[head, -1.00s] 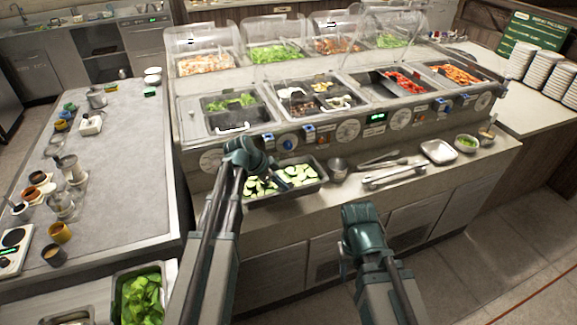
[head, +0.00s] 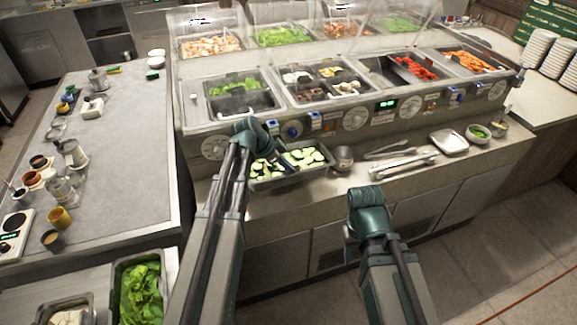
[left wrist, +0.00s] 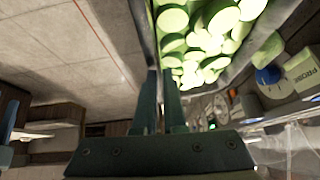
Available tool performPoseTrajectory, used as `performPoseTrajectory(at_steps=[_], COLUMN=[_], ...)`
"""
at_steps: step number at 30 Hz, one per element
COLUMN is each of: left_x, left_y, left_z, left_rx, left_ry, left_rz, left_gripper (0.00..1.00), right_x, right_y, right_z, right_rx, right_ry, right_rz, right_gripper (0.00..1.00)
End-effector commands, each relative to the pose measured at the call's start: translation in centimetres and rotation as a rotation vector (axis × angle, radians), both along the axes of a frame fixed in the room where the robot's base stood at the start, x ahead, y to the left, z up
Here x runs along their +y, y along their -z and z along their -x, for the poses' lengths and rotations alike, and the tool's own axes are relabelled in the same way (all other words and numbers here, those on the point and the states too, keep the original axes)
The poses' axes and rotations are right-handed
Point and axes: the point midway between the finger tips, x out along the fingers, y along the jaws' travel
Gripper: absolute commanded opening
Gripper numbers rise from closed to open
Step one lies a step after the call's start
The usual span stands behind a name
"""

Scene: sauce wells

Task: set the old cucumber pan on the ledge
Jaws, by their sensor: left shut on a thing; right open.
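The cucumber pan (head: 306,157), a grey metal pan of pale green slices, is at the ledge (head: 380,183) in front of the salad bar. My left gripper (head: 262,166) is shut on its near-left part. In the left wrist view the fingers (left wrist: 160,105) close on the pan's wall, with cucumber slices (left wrist: 195,40) beyond. I cannot tell whether the pan's bottom touches the ledge. My right gripper (head: 368,200) is open and empty in front of the ledge, its fingertips not clearly visible.
A small metal cup (head: 343,158) stands just right of the pan. Tongs (head: 405,163), a white square dish (head: 449,142) and a bowl of green bits (head: 478,134) lie farther right on the ledge. The salad bar front with knobs (head: 355,117) rises behind.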

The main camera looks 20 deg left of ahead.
Motion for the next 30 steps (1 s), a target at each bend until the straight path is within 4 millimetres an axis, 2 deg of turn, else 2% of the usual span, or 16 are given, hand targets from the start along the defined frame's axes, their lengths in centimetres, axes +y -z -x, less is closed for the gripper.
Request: performPoseTrajectory(at_steps=[24,30], left_x=[0.0,0.0], left_y=[6.9,8.0], left_z=[0.0,0.0], left_rx=[-0.002,-0.003], left_ry=[0.000,0.000], left_rz=[0.001,0.000], left_gripper=[0.00,0.00], right_x=[0.0,0.0], right_y=[6.9,8.1], right_z=[0.0,0.0], right_rx=[0.000,0.000], right_ry=[0.000,0.000], right_rz=[0.000,0.000], right_gripper=[0.50,0.50])
